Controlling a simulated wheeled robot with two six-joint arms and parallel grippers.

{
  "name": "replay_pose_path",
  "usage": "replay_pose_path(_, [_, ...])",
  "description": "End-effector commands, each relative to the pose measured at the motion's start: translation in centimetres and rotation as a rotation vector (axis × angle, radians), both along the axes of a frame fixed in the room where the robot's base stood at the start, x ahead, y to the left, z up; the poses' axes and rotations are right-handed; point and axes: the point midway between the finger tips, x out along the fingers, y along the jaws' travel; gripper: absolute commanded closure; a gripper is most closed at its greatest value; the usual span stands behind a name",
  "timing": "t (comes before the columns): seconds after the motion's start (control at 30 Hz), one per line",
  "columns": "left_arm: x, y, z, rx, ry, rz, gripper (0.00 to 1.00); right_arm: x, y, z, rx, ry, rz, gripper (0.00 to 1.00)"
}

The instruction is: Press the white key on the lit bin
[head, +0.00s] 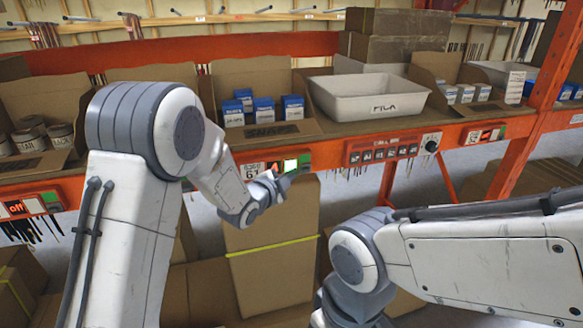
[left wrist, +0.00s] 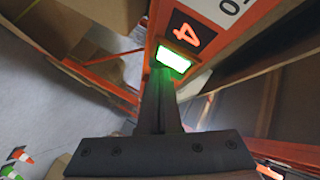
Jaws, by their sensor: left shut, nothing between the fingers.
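The lit white key (head: 291,166) glows with a green edge on the orange shelf rail, below an open cardboard bin (head: 272,132) holding blue boxes. In the left wrist view, the key (left wrist: 172,60) shines bright white and green beside a black display with an orange digit (left wrist: 188,35). My left gripper (head: 283,183) is shut and empty, just below the key. In the left wrist view its closed fingers (left wrist: 159,75) point up at the key's lower edge. I cannot tell whether the tips touch it. My right arm shows at lower right, but its gripper is out of view.
A white tray (head: 372,97) and more cardboard bins stand along the shelf. Tall cardboard boxes (head: 270,240) stand under the shelf, close below my left gripper.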

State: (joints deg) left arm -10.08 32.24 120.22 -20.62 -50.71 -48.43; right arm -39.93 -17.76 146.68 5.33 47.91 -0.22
Motion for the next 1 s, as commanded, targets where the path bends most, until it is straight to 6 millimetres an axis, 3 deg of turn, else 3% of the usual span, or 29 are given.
replay_pose_path(1.0, [0.85,0.30,0.01,0.000,0.000,0.000,1.00,0.00,0.00,-0.61,0.000,0.000,0.000,0.22])
